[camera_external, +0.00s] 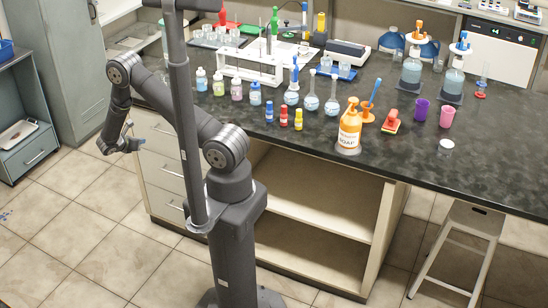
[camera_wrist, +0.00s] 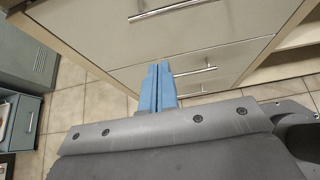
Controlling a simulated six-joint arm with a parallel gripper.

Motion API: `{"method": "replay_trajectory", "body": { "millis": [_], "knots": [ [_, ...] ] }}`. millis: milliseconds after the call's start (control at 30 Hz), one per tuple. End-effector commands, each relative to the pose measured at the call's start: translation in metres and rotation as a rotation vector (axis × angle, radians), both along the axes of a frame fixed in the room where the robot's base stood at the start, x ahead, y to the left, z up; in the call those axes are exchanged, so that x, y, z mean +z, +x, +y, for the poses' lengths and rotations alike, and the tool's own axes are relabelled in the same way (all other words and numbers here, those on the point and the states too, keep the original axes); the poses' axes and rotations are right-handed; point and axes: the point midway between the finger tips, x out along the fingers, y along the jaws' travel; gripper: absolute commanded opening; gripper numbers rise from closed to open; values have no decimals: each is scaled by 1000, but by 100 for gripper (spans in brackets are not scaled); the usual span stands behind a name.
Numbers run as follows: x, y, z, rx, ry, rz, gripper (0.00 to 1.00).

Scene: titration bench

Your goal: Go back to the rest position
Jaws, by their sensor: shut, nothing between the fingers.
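My gripper (camera_external: 128,130) hangs at the left of the external view, off the bench and in front of the drawers. In the wrist view its two blue fingers (camera_wrist: 157,88) lie side by side, closed, with nothing between them. The fingers point toward the drawer fronts (camera_wrist: 180,45) and the tiled floor. My arm is bent, with its forearm folded out to the left of my base.
The dark bench top (camera_external: 400,165) holds several bottles, flasks, an orange soap bottle (camera_external: 350,128) and two cups. A grey cabinet (camera_external: 25,125) stands at the left. A stool (camera_external: 465,235) is at the right.

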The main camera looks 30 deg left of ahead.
Motion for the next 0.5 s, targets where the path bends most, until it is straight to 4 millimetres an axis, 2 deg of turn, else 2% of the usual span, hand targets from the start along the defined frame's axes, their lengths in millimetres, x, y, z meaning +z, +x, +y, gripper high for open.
{"method": "replay_trajectory", "body": {
  "millis": [167,500],
  "knots": [
    [-10,18,-1,-3,-1,0,0],
    [-44,76,-1,-3,-2,1,0]
  ]
}}
